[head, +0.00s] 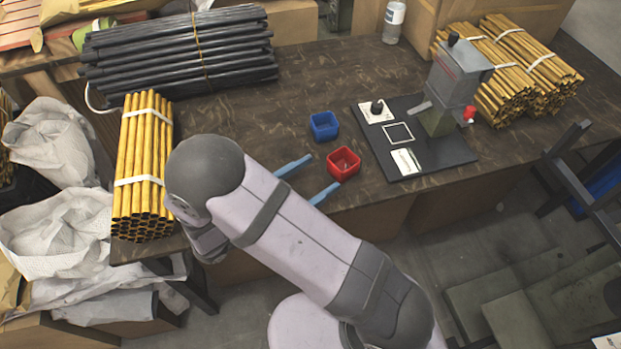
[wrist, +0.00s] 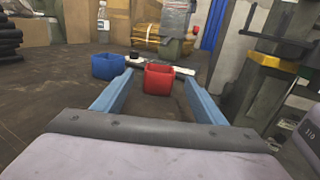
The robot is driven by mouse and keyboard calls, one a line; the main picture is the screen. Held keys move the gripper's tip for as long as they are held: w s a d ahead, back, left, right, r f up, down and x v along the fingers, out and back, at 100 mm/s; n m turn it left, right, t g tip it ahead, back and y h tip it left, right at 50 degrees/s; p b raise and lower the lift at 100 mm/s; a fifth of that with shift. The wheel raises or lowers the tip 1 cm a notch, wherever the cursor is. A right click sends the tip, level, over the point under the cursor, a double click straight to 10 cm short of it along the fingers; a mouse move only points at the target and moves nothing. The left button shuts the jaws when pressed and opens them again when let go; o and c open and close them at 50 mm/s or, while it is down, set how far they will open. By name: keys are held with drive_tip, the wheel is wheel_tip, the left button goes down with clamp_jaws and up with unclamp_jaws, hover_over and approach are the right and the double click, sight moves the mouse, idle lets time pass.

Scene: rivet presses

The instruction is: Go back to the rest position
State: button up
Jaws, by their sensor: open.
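My gripper (head: 309,180) is open and empty, its two blue fingers spread apart over the near edge of the table. It also shows in the wrist view (wrist: 160,90), with the red bin between the fingertips in the picture. The red bin (head: 343,163) stands on the table just beyond the fingers in the head view, and in the wrist view (wrist: 159,79). The blue bin (head: 323,126) stands behind it to the left; the wrist view shows it left of the left finger (wrist: 108,66). My arm hides part of the table's front.
A grey press (head: 450,85) stands on a black base plate (head: 440,155) at right. A bundle of black tubes (head: 180,55) lies at back left, yellow tubes (head: 143,165) at left, and more yellow tubes (head: 510,70) at back right. A bottle (head: 393,22) stands at the back. The table's centre (head: 320,75) is clear.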

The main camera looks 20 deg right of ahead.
drive_tip(key=shift+s+a, duration=0.15)
drive_tip(key=shift+a, duration=0.2)
idle(0.3)
drive_tip(key=shift+s+d+r+m+g, duration=0.2)
drive_tip(key=shift+d+m+g, duration=0.1)
drive_tip(key=shift+g, duration=0.1)
drive_tip(key=s+m+g+y+p, duration=0.1)
drive_tip(key=s+d+r+m+g+y+p, duration=0.1)
drive_tip(key=m+g, duration=0.1)
drive_tip(key=s+d+r+m+g+p, duration=0.1)
drive_tip(key=m+g, duration=0.1)
drive_tip(key=shift+s+d+r+y, duration=0.2)
drive_tip(key=shift+s+d+y, duration=0.05)
drive_tip(key=shift+y, duration=0.15)
drive_tip(key=s+f+m+g+y+b, duration=0.2)
drive_tip(key=s+f+m+g+y, duration=0.2)
drive_tip(key=s+f+m+y, duration=0.45)
wheel_tip(320, 180, up, 24)
drive_tip(key=w+m+t+y+p, duration=0.2)
drive_tip(key=m+y+p, duration=0.3)
drive_tip(key=p, duration=1.6)
drive_tip(key=m+t, duration=0.1)
drive_tip(key=m, duration=0.2)
drive_tip(key=shift+a+r, duration=0.2)
drive_tip(key=shift+a, duration=0.05)
drive_tip(key=shift+y, duration=0.25)
